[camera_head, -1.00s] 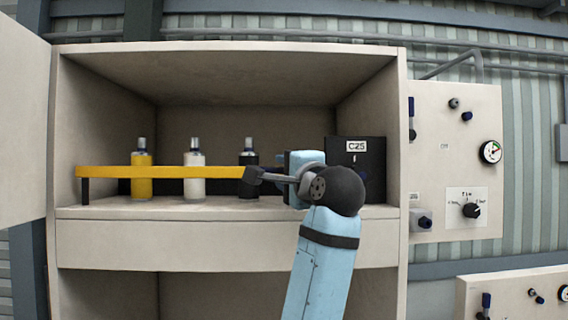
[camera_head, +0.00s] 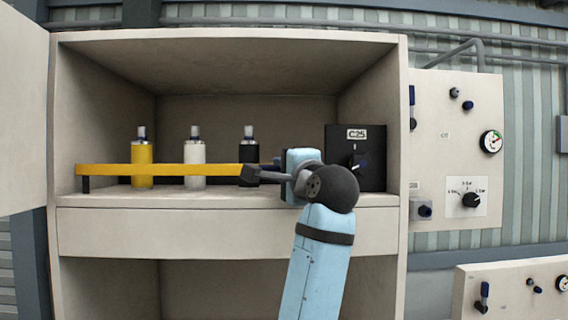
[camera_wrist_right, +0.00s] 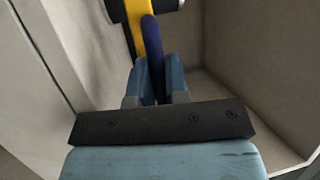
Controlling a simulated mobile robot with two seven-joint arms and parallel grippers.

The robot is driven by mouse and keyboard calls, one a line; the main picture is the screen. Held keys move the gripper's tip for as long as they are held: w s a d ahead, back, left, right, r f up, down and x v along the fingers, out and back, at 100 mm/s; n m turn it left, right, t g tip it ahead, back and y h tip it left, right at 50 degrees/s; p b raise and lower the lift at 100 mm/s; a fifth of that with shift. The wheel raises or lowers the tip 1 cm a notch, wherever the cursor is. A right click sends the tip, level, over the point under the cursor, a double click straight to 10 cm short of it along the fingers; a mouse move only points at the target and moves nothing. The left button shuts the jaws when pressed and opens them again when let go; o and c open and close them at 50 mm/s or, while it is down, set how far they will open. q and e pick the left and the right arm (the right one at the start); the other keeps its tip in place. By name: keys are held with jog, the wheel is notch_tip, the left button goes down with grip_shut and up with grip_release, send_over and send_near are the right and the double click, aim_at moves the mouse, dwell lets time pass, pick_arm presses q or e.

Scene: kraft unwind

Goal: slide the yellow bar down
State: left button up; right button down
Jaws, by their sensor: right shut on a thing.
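The yellow bar (camera_head: 200,170) runs level across the front of the shelf, low in front of a yellow bottle (camera_head: 142,152), a white bottle (camera_head: 195,155) and a black bottle (camera_head: 248,148). It also shows at the top of the right wrist view (camera_wrist_right: 151,38). My right gripper (camera_wrist_right: 158,80) is shut on the dark blue handle (camera_wrist_right: 153,55) beside the bar. In the head view its fingertips are mostly hidden behind my own wrist, at the bar's right end. My left gripper is in neither view.
A black box labelled C25 (camera_head: 369,170) stands on the shelf just right of my wrist. The cabinet's side wall (camera_head: 390,120) is beyond it. A control panel (camera_head: 457,110) with knobs and a gauge hangs outside on the right.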

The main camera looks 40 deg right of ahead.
jog(key=shift+f, duration=0.8)
jog(key=shift+r, duration=0.15)
jog(key=c, duration=1.1)
grip_release()
jog(key=shift+c, duration=0.2)
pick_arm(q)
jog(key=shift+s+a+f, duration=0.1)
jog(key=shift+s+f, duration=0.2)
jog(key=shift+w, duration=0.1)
pick_arm(e)
jog(key=shift+s, duration=0.35)
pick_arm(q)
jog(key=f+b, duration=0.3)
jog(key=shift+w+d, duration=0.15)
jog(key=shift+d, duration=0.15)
pick_arm(e)
jog(key=v, duration=1.3)
